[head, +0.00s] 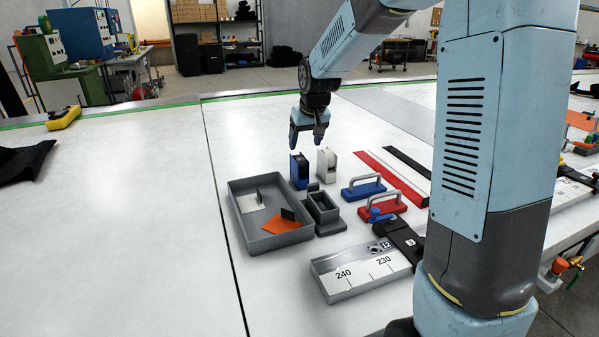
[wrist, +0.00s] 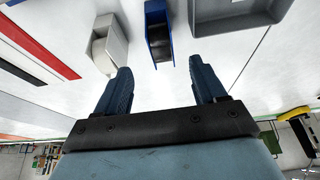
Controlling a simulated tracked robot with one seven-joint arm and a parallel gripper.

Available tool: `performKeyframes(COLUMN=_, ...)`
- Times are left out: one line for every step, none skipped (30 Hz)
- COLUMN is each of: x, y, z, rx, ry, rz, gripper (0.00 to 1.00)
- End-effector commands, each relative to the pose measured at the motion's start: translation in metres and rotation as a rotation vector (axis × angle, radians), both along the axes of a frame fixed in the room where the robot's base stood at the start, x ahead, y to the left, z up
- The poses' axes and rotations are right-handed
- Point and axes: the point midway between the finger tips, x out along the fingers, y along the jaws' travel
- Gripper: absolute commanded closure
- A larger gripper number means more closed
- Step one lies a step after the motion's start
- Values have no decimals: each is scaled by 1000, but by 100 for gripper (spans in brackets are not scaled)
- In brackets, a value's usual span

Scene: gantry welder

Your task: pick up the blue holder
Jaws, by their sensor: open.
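The blue holder (head: 299,171) is a small upright block standing on the white table, right of the grey tray's far end. In the wrist view the blue holder (wrist: 154,12) shows at the top, with a dark hollow inside its blue walls. My gripper (head: 306,141) is above the blue holder, pointing down, open and empty. In the wrist view, my gripper (wrist: 162,67) has its two fingers apart, with the holder beyond the gap between the tips. No contact between the fingers and the holder is visible.
A white holder (head: 326,165) stands close to the right. A grey tray (head: 236,214) with a white and an orange piece lies left. A grey box (head: 323,207), blue (head: 363,190) and red (head: 381,208) handled blocks, and red and black strips are nearby. The table's left is mostly clear.

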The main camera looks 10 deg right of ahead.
Motion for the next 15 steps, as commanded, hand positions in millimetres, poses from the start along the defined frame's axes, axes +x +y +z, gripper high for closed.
performKeyframes(x=2, y=1, z=-9, rx=0, ry=5, rz=0, gripper=30)
performKeyframes(x=4, y=1, z=-14, rx=0, ry=5, rz=0, gripper=30)
performKeyframes(x=7, y=2, z=-20, rx=0, ry=5, rz=1, gripper=30)
performKeyframes(x=9, y=2, z=-26, rx=-2, ry=6, rz=1, gripper=30)
performKeyframes(x=11, y=2, z=-31, rx=-1, ry=5, rz=1, gripper=30)
performKeyframes(x=13, y=3, z=-37, rx=-1, ry=5, rz=1, gripper=30)
performKeyframes(x=15, y=3, z=-42, rx=0, ry=6, rz=0, gripper=30)
performKeyframes(x=17, y=3, z=-46, rx=0, ry=5, rz=0, gripper=30)
performKeyframes(x=19, y=4, z=-51, rx=-1, ry=5, rz=0, gripper=30)
performKeyframes(x=21, y=4, z=-55, rx=-1, ry=5, rz=-1, gripper=30)
performKeyframes(x=23, y=4, z=-59, rx=0, ry=4, rz=-1, gripper=30)
performKeyframes(x=24, y=4, z=-62, rx=-1, ry=3, rz=0, gripper=30)
performKeyframes(x=25, y=5, z=-64, rx=-1, ry=3, rz=0, gripper=30)
performKeyframes(x=26, y=5, z=-66, rx=-1, ry=3, rz=0, gripper=30)
performKeyframes(x=27, y=5, z=-68, rx=-1, ry=3, rz=0, gripper=30)
